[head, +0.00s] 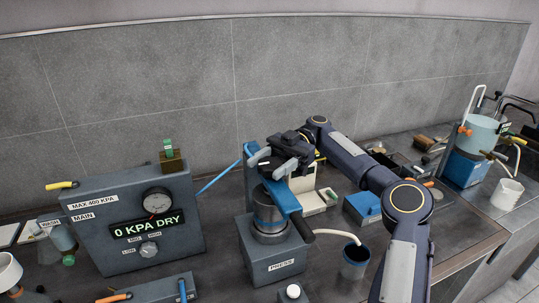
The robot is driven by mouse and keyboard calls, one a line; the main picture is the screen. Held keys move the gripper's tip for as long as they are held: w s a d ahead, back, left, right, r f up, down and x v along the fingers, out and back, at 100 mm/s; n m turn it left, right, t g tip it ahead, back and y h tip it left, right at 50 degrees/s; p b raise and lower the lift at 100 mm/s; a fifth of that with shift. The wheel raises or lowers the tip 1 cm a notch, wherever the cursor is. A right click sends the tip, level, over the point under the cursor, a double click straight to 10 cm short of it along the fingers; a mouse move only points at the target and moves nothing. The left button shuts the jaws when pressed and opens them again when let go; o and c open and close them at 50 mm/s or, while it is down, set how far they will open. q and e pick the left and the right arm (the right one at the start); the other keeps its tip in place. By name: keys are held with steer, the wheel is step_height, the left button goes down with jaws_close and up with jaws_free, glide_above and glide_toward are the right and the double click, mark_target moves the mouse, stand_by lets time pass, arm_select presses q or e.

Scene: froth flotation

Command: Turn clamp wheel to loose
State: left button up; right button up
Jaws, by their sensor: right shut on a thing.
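The press (274,263) is a grey block labelled PRESS with a metal cylinder (268,212) on it and a blue clamp frame (286,198) over the top. My right gripper (276,168) is at the top of this frame, its arm reaching in from the lower right. It is shut on the clamp wheel, which is mostly hidden behind the fingers, so its turn position cannot be read. My left gripper is not in view.
A grey panel (185,232) left of the press has a gauge (157,200) and a display reading 0 KPA DRY. A dark cup (354,262) with a pale hose (338,234) stands right of the press.

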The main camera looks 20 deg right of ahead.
steer(key=shift+r, duration=0.1)
steer(key=o, duration=1)
